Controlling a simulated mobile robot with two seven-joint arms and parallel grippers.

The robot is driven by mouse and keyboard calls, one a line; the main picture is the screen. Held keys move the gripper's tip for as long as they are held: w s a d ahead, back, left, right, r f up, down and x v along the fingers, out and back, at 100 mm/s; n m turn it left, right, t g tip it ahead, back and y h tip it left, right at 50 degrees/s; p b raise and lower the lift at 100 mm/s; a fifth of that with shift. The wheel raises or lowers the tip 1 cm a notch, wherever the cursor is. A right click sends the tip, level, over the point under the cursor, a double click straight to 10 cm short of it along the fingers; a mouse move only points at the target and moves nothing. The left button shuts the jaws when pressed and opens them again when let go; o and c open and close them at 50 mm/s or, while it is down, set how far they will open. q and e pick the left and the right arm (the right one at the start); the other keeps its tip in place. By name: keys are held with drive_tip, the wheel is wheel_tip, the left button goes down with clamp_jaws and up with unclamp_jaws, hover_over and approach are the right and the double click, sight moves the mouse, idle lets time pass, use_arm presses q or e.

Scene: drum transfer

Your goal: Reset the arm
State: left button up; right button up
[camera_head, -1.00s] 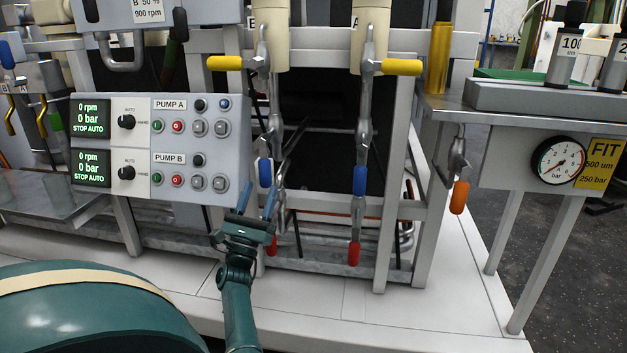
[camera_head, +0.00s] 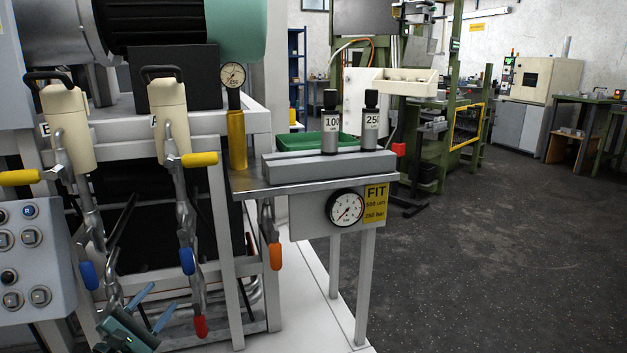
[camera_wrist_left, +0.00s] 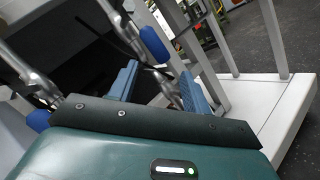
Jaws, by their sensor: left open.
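My left gripper (camera_head: 146,306) is at the lower left of the head view, in front of the pump rig's lower frame. Its two blue fingers stand apart with nothing between them. In the left wrist view the same gripper (camera_wrist_left: 160,88) shows its fingers spread, with a blue-handled valve lever (camera_wrist_left: 154,44) beyond them. My right gripper is not in view.
A side table (camera_head: 248,185) bears two cylinders marked 100 (camera_head: 330,135) and 250 (camera_head: 370,130), with a pressure gauge (camera_head: 346,208) below. An orange-handled valve (camera_head: 275,256) hangs beside it. The pump control panel (camera_head: 30,262) is at the left. Open dark floor (camera_head: 490,240) lies right.

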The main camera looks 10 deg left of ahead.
use_arm(q)
drive_tip(key=s+d+r+m+g+p, duration=0.1)
drive_tip(key=s+d+m+g+p, duration=0.3)
drive_tip(key=d+m+p, duration=0.3)
drive_tip(key=s+d+r+m+g+p, duration=0.1)
drive_tip(key=s+d+m+g+p, duration=0.25)
drive_tip(key=d+m+p, duration=0.4)
drive_tip(key=s+d+r+m+g+p, duration=0.1)
drive_tip(key=s+d+r+m+p, duration=0.5)
drive_tip(key=s+d+p, duration=0.1)
drive_tip(key=s+d+r+m+g+h+p, duration=0.1)
drive_tip(key=s+d+r+m+p, duration=0.5)
drive_tip(key=d, duration=0.3)
drive_tip(key=shift+s+d+r+m+p, duration=0.2)
drive_tip(key=shift+s+d+m+p, duration=0.2)
drive_tip(key=shift+m+p, duration=0.35)
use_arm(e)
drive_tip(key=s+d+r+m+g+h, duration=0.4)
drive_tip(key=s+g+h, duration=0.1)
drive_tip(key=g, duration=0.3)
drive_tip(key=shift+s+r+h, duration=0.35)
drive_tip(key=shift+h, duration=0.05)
use_arm(q)
drive_tip(key=shift+c, duration=0.6)
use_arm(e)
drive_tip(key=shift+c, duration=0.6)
